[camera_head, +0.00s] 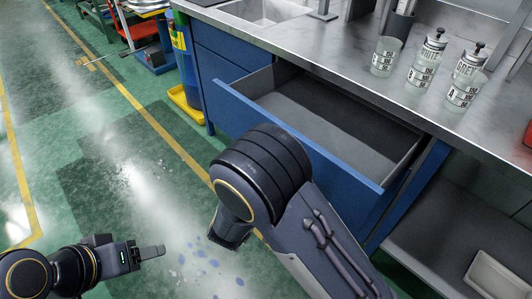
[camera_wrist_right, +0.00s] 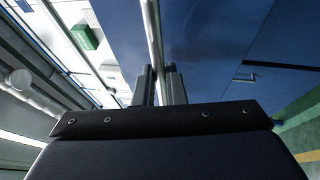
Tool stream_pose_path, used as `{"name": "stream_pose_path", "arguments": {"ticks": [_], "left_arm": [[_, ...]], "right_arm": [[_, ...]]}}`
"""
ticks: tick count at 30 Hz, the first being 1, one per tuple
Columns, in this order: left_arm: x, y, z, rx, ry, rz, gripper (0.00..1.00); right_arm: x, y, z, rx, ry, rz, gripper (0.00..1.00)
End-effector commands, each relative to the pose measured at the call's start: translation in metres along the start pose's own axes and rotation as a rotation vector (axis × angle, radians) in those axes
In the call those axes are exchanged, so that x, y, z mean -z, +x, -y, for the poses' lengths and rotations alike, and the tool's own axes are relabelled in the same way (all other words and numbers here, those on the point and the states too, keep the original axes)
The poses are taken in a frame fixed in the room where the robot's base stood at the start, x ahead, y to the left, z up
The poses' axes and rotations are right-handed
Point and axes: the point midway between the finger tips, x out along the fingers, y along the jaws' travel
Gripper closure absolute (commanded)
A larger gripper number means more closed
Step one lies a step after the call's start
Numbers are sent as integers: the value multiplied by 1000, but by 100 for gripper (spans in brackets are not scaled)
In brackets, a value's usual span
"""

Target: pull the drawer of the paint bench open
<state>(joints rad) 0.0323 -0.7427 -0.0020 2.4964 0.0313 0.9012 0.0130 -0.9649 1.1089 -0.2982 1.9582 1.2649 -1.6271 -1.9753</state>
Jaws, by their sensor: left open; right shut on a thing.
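The paint bench (camera_head: 312,50) has a grey metal top and blue fronts. Its drawer (camera_head: 345,188) stands well out from the bench, and its empty grey inside shows. My right arm hides part of the drawer front and the handle in the head view. In the right wrist view, my right gripper (camera_wrist_right: 159,74) is shut on the pale bar handle (camera_wrist_right: 152,30), beside a blue panel (camera_wrist_right: 215,45). My left gripper (camera_head: 153,251) is open and empty over the floor at lower left, away from the drawer.
A blue drum (camera_head: 182,55) in a yellow tray (camera_head: 185,107) stands by the bench's left end.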

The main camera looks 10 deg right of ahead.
Motion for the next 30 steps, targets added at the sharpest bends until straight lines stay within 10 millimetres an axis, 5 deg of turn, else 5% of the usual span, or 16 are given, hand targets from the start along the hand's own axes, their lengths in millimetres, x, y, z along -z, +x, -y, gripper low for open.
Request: {"name": "stream_pose_path", "arguments": {"ticks": [3,4,9,20,30], "left_arm": [[0,0,0,0,0,0,41],[0,0,0,0,0,0,41],[0,0,0,0,0,0,41],[0,-1,0,0,0,0,41],[2,-4,-2,0,0,0,41]], "right_arm": [[-1,0,1,3,-1,2,100],[-1,0,1,3,-1,2,88],[0,0,1,2,-1,1,68],[0,-7,0,1,-1,-2,68],[1,-62,0,1,-2,-3,68]]}}
